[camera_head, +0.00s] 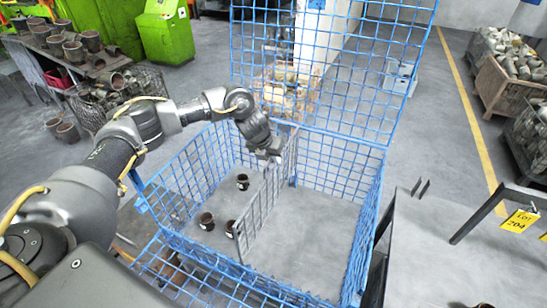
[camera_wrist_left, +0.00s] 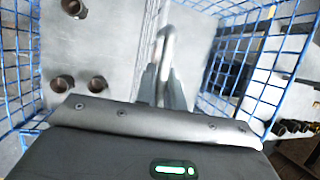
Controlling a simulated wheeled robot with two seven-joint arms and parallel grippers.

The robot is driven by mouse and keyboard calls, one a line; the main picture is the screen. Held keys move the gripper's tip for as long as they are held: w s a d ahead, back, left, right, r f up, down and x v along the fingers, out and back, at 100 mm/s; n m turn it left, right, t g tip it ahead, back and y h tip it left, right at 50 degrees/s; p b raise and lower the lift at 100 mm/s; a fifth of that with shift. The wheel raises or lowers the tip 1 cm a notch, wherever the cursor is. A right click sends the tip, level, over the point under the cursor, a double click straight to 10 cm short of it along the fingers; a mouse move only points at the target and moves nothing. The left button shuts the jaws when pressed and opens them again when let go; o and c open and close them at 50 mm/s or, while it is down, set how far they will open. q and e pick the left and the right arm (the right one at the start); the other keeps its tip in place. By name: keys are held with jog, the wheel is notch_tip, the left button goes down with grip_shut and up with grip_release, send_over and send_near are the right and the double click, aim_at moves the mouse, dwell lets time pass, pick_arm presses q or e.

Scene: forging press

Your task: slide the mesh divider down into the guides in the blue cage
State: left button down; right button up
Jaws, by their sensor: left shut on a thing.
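The blue wire cage (camera_head: 366,232) stands open in front of me with its mesh lid raised at the back. The grey mesh divider (camera_head: 262,207) stands upright inside it, running front to back and splitting the floor in two. My left gripper (camera_head: 273,155) is at the divider's top edge near the back and is shut on it. In the left wrist view the fingers (camera_wrist_left: 163,88) close around the divider's pale top bar (camera_wrist_left: 166,45). Whether the divider's ends sit in the guides is hidden. My right gripper is in neither view.
Several dark cylindrical parts (camera_head: 206,221) stand on the cage floor left of the divider; the right side is bare. A grey table (camera_head: 440,255) with a yellow lot tag (camera_head: 520,220) is at right. Crates of parts (camera_head: 507,85) stand far right.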

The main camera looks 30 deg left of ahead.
aim_at(272, 166)
pick_arm(q)
jog(key=shift+w+f+b, duration=0.15)
jog(key=shift+f+b, duration=0.15)
jog(key=shift+f, duration=0.1)
dwell(0.3)
jog(key=shift+f+b, duration=4.4)
jog(key=shift+f, duration=1.15)
jog(key=c, duration=0.9)
grip_release()
jog(key=shift+f, duration=0.1)
jog(key=shift+r, duration=0.2)
jog(key=shift+r+p, duration=2.7)
jog(key=shift+r, duration=0.7)
